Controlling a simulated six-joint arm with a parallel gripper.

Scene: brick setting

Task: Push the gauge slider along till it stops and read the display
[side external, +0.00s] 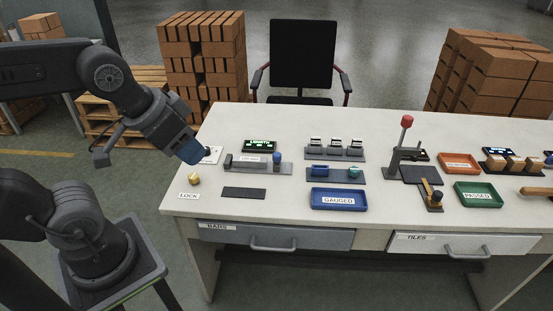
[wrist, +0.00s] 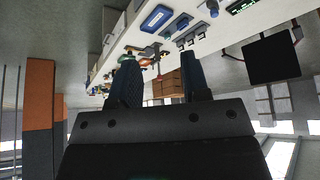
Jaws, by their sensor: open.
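The gauge (side external: 253,164) stands at the left part of the white table in the side view. It has a grey bed with an upright block at its left end and a slider (side external: 277,166) with a blue knob at its right end. A dark display (side external: 260,146) with green lettering stands behind it; its text is too small to read surely. My gripper (side external: 190,153), with blue fingers, is in the air at the table's left edge, left of the gauge and apart from it. In the wrist view its two fingers (wrist: 160,75) are spread, with nothing between them.
A yellow knob (side external: 194,179) marked LOCK is near the left edge. A blue GAUGED tray (side external: 338,199), a grey rack of parts (side external: 336,174) and a red-topped lever press (side external: 407,122) stand to the right. A dark flat pad (side external: 244,193) lies in front of the gauge.

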